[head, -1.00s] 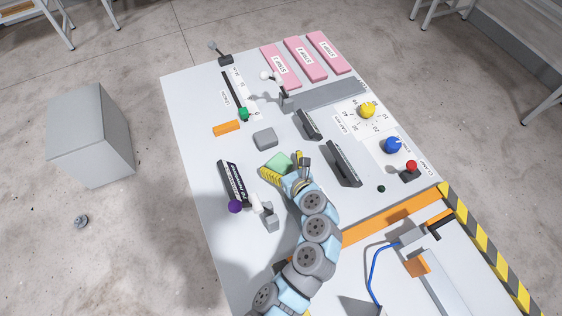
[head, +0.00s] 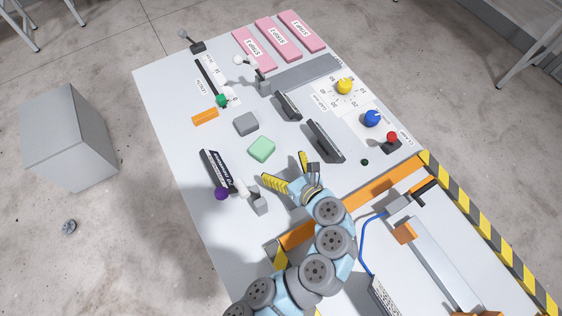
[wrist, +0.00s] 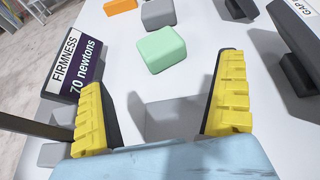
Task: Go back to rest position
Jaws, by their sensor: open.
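My gripper (head: 289,172) is open and empty above the white table panel (head: 160,95), near its front part. Its yellow ridged fingers also show in the wrist view (wrist: 155,105), spread wide with nothing between them. A pale green block (head: 261,149) lies on the panel just beyond the fingertips, apart from them; it also shows in the wrist view (wrist: 161,49). A grey block (head: 246,123) lies beyond the green one.
Yellow (head: 345,86), blue (head: 372,118) and red (head: 392,136) controls sit at the right. Pink pads (head: 279,39) lie at the back.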

